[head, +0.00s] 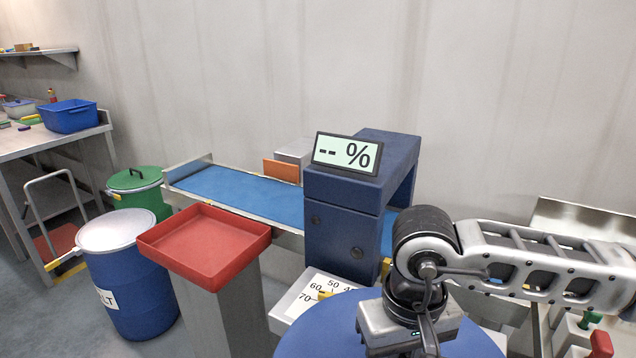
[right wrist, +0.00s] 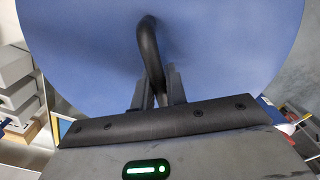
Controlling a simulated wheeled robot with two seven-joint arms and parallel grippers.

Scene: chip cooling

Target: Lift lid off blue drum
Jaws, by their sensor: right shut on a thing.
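A round blue lid (head: 320,338) shows at the bottom of the head view, cut off by the lower edge. It also fills much of the right wrist view (right wrist: 80,50). My right gripper (right wrist: 157,92) is shut on the lid's dark curved handle (right wrist: 149,50), with a finger on each side of it. In the head view my right gripper (head: 410,325) is over the lid and hides the handle. What is under the lid is hidden, so I cannot tell whether it rests on a drum. My left gripper is not in view.
A blue drum (head: 133,290) with a pale top stands at the left, near a green drum (head: 140,190). A red tray (head: 205,245) on a grey post stands left of the lid. A blue conveyor (head: 240,195) with a dark blue housing (head: 340,225) is behind it.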

